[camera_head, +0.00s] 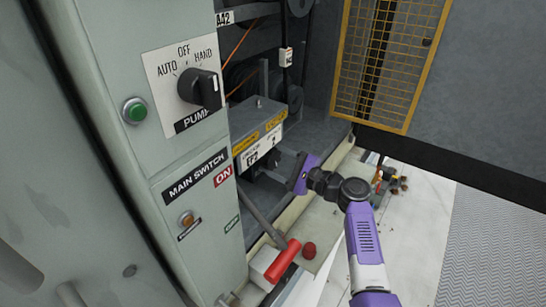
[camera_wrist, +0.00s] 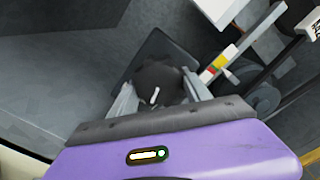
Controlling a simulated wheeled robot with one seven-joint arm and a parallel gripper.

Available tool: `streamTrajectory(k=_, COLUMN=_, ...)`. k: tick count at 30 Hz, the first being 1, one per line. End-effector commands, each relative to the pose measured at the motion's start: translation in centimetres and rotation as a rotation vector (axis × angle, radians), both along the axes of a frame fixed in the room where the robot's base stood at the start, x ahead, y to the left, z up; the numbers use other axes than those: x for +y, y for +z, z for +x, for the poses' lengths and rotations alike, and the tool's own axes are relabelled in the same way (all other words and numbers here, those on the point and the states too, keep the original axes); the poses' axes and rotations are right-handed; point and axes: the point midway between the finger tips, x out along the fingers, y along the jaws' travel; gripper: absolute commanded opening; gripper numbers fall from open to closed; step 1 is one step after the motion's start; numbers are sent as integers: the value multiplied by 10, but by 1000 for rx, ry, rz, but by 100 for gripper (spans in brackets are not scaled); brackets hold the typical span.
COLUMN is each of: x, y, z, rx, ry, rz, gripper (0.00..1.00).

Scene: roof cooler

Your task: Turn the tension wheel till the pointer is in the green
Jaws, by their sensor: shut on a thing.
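The tension wheel (camera_wrist: 158,82) is a dark round knob with a white mark on its face, in the middle of the wrist view. My gripper (camera_wrist: 161,92) has its two grey fingers on opposite sides of the wheel, shut on it. A small scale (camera_wrist: 214,67) with red, yellow and green patches lies just right of the wheel. A pale pointer-like piece (camera_wrist: 229,75) is beside it; I cannot tell exactly which colour it marks. In the head view my gripper (camera_head: 287,168) reaches in below a grey labelled box (camera_head: 258,133), and the wheel is not clear there.
A grey cabinet (camera_head: 195,145) with a pump selector (camera_head: 198,88) and a green button (camera_head: 134,110) stands at left. A red-handled lever (camera_head: 283,261) juts out low near my forearm. A yellow mesh guard (camera_head: 390,62) is behind. Small loose items (camera_head: 392,181) lie right of my arm.

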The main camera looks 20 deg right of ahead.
Motion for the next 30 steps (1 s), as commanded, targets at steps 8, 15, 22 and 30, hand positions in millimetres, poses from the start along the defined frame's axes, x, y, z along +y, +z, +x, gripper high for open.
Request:
streamTrajectory(k=8, x=-2, y=-2, z=0, rx=11, ry=-4, rz=13, gripper=16)
streamTrajectory(k=15, x=-2, y=-2, z=0, rx=11, ry=-3, rz=11, gripper=62)
streamTrajectory(k=22, x=-1, y=-1, z=0, rx=9, ry=-2, rz=11, gripper=76)
streamTrajectory(k=30, x=-6, y=-2, z=-7, rx=9, ry=-3, rz=11, gripper=76)
